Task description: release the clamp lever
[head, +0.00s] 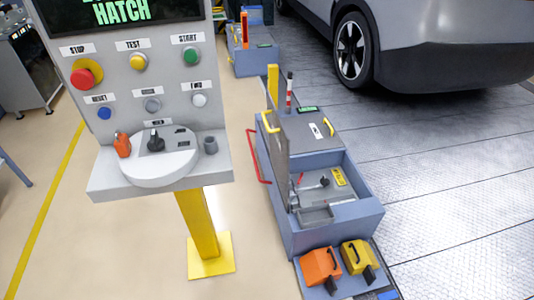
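A blue-grey floor box (350,225) stands open right of the control panel, its grey lid (278,150) upright with a yellow handle (270,122). Inside the box are a lever with a dark knob (323,182), a small red-tipped part (300,178) and a yellow label (339,176). I cannot tell for sure which of these parts is the clamp lever, or its exact position. Neither of my grippers is in view.
A grey control panel (125,85) on a yellow post (199,225) stands at left; its screen shows "HATCH". A red rail (258,157) is on the box's left side. Orange (320,266) and yellow (355,255) blocks sit in front. A car (430,45) is behind.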

